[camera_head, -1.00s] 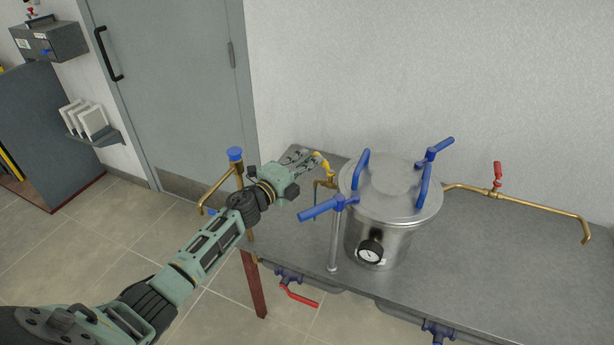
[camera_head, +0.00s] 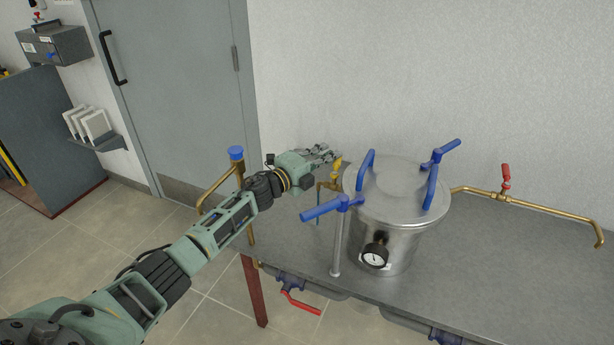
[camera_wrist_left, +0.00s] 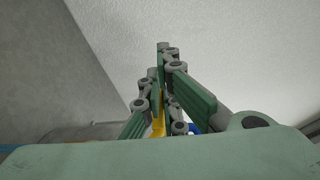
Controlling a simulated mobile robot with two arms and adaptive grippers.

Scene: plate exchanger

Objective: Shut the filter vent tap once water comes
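The steel filter pot (camera_head: 385,225) stands on the bench with its lid on. The vent tap is a small brass fitting on its left side with a yellow handle (camera_head: 337,166). A thin bluish line (camera_head: 319,208) hangs below the brass spout; it looks like water, but it is too small to be certain. My left gripper (camera_head: 328,153) is beside the handle, its fingers close together. In the left wrist view, the fingers (camera_wrist_left: 160,82) nearly meet and some yellow (camera_wrist_left: 158,124) shows behind and between them; I cannot tell whether they touch it. My right gripper is out of view.
Blue clamp handles (camera_head: 332,207) stick out around the pot, near my left gripper. A brass pipe with a red tap (camera_head: 505,180) runs along the right. A blue-capped brass pipe (camera_head: 236,154) rises by my left forearm. The bench front (camera_head: 460,285) is bare.

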